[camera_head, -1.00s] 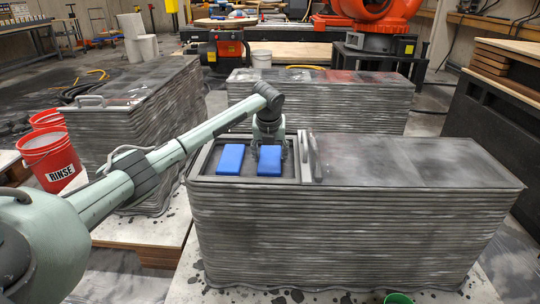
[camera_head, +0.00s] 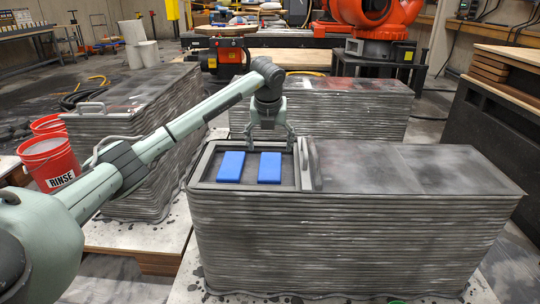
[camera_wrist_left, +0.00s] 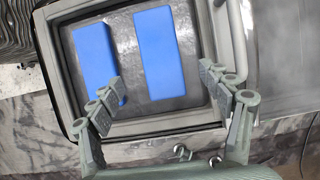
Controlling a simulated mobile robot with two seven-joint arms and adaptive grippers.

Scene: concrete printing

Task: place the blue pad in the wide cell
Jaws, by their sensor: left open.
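Two blue pads lie flat side by side, a gap between them, in a shallow rimmed recess (camera_head: 205,160) at the left end of the near layered grey block. They are the left pad (camera_head: 231,166) and the right pad (camera_head: 270,168). Both also show in the left wrist view, as one pad (camera_wrist_left: 94,55) and another pad (camera_wrist_left: 155,50). My left gripper (camera_head: 270,144) is open and empty, above the recess's far side, fingers apart and pointing down. In the left wrist view its fingers partly cover one pad's end. I cannot tell which part is the wide cell. My right gripper is not in view.
A grey bar-like handle (camera_head: 315,165) stands just right of the recess. The block's flat top (camera_head: 410,165) beyond it is clear. Other layered blocks stand behind (camera_head: 350,105) and to the left (camera_head: 150,100). Red buckets (camera_head: 48,160) stand at the left.

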